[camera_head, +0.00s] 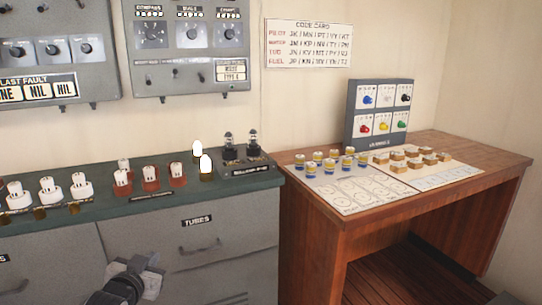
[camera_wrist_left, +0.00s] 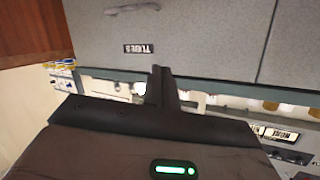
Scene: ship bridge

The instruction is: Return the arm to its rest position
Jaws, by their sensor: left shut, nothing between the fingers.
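My left gripper (camera_head: 140,265) is at the bottom of the head view, in front of the grey drawer cabinet and below the green counter. It touches nothing that I can see. In the left wrist view its two dark fingers (camera_wrist_left: 161,75) are together, with nothing between them. That view appears upside down, with the cabinet's TUBES label (camera_wrist_left: 139,48) inverted. My right gripper is not in view.
The green counter (camera_head: 100,226) bears white and red tubes (camera_head: 122,182) and a tester with two dark tubes (camera_head: 246,166). A wooden desk (camera_head: 400,225) stands right, with blue-yellow parts (camera_head: 330,162), tan blocks (camera_head: 413,157) and an indicator panel (camera_head: 380,112). Grey panels hang on the wall.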

